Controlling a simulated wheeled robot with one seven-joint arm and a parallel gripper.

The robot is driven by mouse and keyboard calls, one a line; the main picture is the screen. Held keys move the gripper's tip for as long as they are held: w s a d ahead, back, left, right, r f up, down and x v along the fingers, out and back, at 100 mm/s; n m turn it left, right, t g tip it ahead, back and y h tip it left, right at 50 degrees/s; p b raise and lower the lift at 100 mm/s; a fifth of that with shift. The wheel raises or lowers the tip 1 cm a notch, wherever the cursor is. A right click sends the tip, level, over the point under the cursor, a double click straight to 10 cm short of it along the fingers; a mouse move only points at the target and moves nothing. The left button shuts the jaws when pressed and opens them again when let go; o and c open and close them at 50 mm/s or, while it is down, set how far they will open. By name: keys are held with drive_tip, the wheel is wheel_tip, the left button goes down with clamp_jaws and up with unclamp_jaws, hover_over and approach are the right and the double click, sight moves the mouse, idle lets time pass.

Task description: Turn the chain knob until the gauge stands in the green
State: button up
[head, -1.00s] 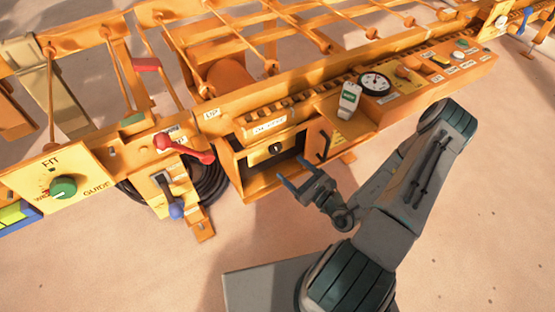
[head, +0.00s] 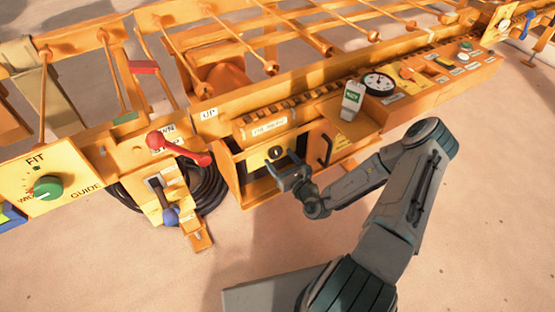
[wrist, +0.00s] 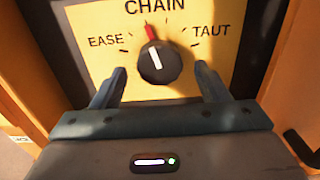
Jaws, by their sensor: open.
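The chain knob (wrist: 160,64) is a dark round knob with a white pointer line tilted slightly left of upright. It sits on a yellow panel marked CHAIN, EASE and TAUT (wrist: 232,80), with a red mark just above it. In the head view the knob (head: 277,152) is inside an open orange compartment. My gripper (wrist: 161,72) is open, with one finger on each side of the knob's lower part and visible gaps. In the head view my gripper (head: 286,173) is at the compartment mouth. A white-faced round gauge (head: 378,83) stands right; its needle and any green are too small to read.
The open compartment door (head: 320,150) with a black handle stands right of my gripper. A green-and-white handheld device (head: 352,100) is on the ledge above. A red-handled lever (head: 185,150) and blue-knobbed lever (head: 171,215) are to the left. Open sandy floor lies in front.

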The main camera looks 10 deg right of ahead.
drive_tip(key=shift+x, duration=1)
drive_tip(key=c, duration=1)
drive_tip(key=shift+r, duration=0.15)
